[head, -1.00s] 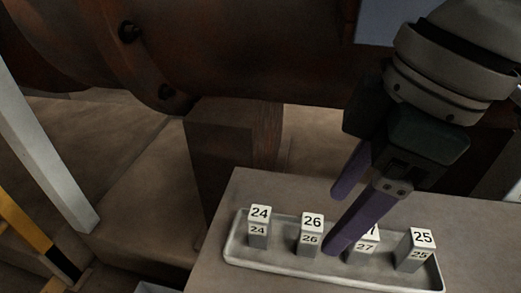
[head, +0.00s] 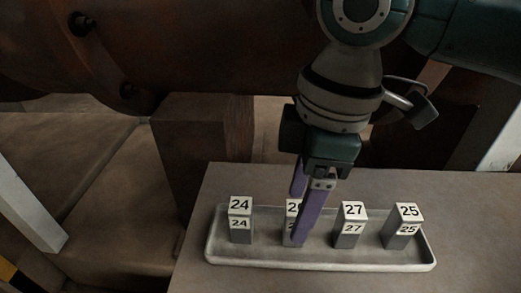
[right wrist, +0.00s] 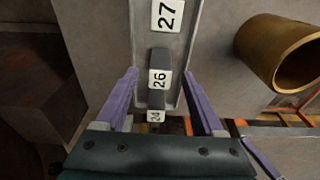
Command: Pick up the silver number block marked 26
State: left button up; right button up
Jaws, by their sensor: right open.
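The silver block marked 26 (head: 290,228) stands in a shallow grey tray (head: 320,266), second from the left, with white labels on its top and front. My right gripper (head: 298,214) is open, with purple fingers; one finger partly hides the 26 block in the head view. In the right wrist view the 26 block (right wrist: 159,82) shows between the two open fingers of my right gripper (right wrist: 160,76). I cannot tell whether either finger touches it.
Similar blocks stand in the tray: 24 (head: 240,222) to the left, 27 (head: 349,226) and 25 (head: 402,228) to the right. The tray lies on a grey slab (head: 470,240). A brass-coloured hollow cylinder (right wrist: 282,50) shows in the right wrist view.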

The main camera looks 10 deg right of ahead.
jog(key=shift+f, duration=0.35)
jog(key=shift+c, duration=0.3)
grip_shut()
